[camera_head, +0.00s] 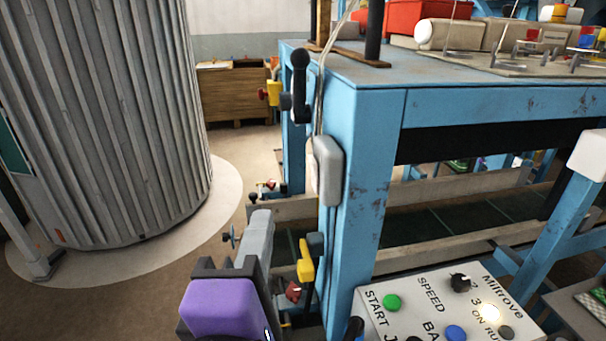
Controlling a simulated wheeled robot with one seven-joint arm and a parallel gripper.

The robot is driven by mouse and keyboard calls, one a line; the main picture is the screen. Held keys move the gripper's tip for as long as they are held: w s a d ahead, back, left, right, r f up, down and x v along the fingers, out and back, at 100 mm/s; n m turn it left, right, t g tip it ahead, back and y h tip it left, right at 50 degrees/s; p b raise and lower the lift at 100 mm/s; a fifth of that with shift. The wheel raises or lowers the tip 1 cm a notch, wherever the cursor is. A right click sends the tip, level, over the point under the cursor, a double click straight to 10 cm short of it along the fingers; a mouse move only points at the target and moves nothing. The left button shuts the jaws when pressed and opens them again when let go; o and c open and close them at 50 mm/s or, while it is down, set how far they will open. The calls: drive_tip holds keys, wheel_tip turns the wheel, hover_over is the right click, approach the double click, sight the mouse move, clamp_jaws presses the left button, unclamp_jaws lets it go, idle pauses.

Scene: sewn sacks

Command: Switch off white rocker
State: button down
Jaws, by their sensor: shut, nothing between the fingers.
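A pale grey switch box (328,170) is fixed to the side of the blue machine post. A thin whitish part (313,178) on its left face may be the white rocker; it is seen nearly edge-on, and I cannot tell which way it is tipped. What looks like my gripper (260,218) reaches up from the bottom left, grey in front of a dark bracket and a purple block. It appears shut and empty, lower than the box and to its left in the picture, not touching it.
A black lever (300,85) and a yellow fitting with a red knob (268,94) are above the box. Yellow and red fittings (305,262) sit below it. A labelled control panel (440,305) is at the bottom right. A large ribbed cylinder (105,120) stands left.

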sight(313, 174)
drive_tip(key=w+d+p, duration=0.3)
drive_tip(key=w, duration=0.8)
drive_tip(key=shift+d+r, duration=0.2)
drive_tip(key=shift+r, duration=0.15)
